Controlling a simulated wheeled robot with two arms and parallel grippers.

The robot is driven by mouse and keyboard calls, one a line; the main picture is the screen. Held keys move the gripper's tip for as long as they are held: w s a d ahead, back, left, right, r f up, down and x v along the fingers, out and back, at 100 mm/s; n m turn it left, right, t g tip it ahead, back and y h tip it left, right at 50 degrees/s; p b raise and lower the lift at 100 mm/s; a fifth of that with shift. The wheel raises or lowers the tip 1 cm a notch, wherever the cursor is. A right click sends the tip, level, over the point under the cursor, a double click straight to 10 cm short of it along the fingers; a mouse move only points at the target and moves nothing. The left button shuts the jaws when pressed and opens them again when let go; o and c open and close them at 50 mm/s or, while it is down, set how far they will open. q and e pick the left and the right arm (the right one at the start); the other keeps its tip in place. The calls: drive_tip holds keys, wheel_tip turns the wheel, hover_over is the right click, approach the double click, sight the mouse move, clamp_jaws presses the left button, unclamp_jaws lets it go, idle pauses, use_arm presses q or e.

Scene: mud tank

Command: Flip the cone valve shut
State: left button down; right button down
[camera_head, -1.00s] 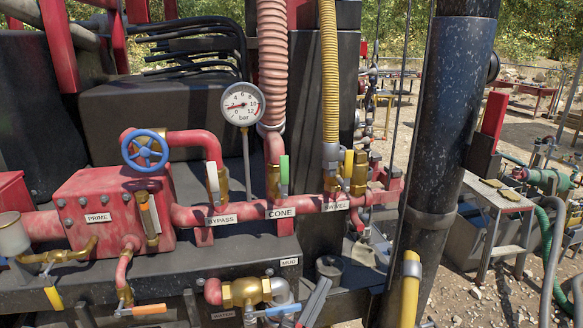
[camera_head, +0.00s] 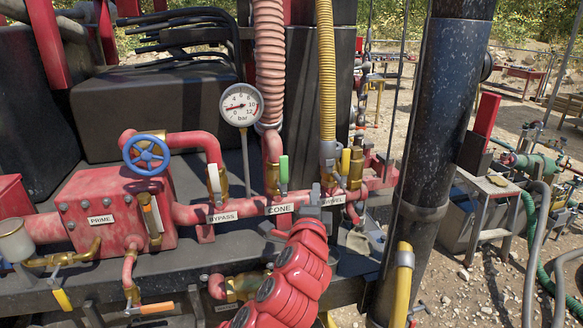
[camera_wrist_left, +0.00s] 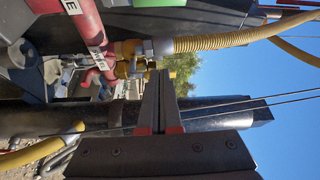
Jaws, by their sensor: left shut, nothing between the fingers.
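The cone valve has a green handle (camera_head: 284,170) that stands upright above the CONE label (camera_head: 281,209) on the red pipe. Part of the green handle also shows at the top edge of the left wrist view (camera_wrist_left: 151,3). My left gripper (camera_head: 315,191) is shut and empty. Its fingertips point up in front of the red pipe, to the right of the cone handle and apart from it. In the left wrist view, the shut fingers (camera_wrist_left: 159,75) overlap the swivel valve area. They partly cover the swivel label in the head view. My right gripper is not in view.
The white bypass handle (camera_head: 213,178) is left of the cone valve, and the yellow swivel handle (camera_head: 346,160) is right of it. A pressure gauge (camera_head: 241,104), a pink hose (camera_head: 270,60) and a yellow hose (camera_head: 327,70) rise behind. A thick black post (camera_head: 437,110) stands at right.

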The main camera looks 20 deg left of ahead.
sight(284, 177)
use_arm(q)
drive_tip(key=shift+s+a+r+g+y, duration=0.4)
drive_tip(key=shift+s+a+r+y, duration=0.1)
drive_tip(key=shift+a+y, duration=0.25)
drive_tip(key=w+a+p, duration=0.6)
drive_tip(key=w+p, duration=0.1)
drive_tip(key=p, duration=0.1)
drive_tip(key=shift+w, duration=0.2)
drive_tip(key=shift+d, duration=0.1)
idle(0.3)
